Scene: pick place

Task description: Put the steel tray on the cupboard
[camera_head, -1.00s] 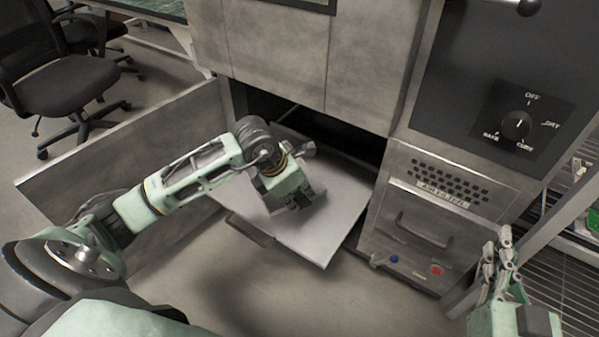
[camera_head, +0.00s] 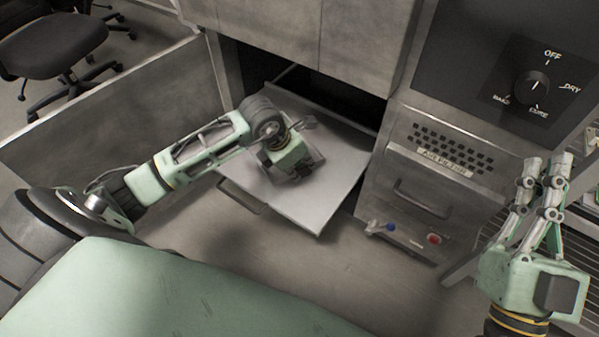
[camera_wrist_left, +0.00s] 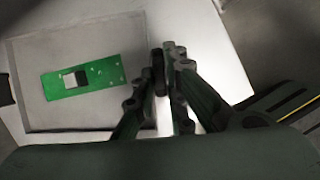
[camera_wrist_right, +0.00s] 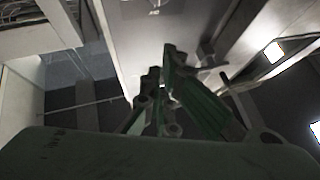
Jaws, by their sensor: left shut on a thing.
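The steel tray (camera_wrist_left: 105,32) is a flat grey sheet with a green circuit board (camera_wrist_left: 85,78) lying on it in the left wrist view. My left gripper (camera_wrist_left: 165,55) is shut on the tray's edge. In the head view my left gripper (camera_head: 298,172) is low over a pale pulled-out shelf (camera_head: 325,205) and hides much of the tray. The steel cabinet (camera_head: 290,30) stands behind it, its compartment dark and open. I cannot tell which part is the cupboard. My right gripper (camera_head: 546,165) is raised at the right, holding nothing visible; its finger gap is unclear.
A dial panel (camera_head: 533,88) and a lower unit with a handle (camera_head: 422,198) and knobs stand right of the shelf. A grey side panel (camera_head: 120,105) and a black chair (camera_head: 55,40) are at the left. The floor before the shelf shows clear.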

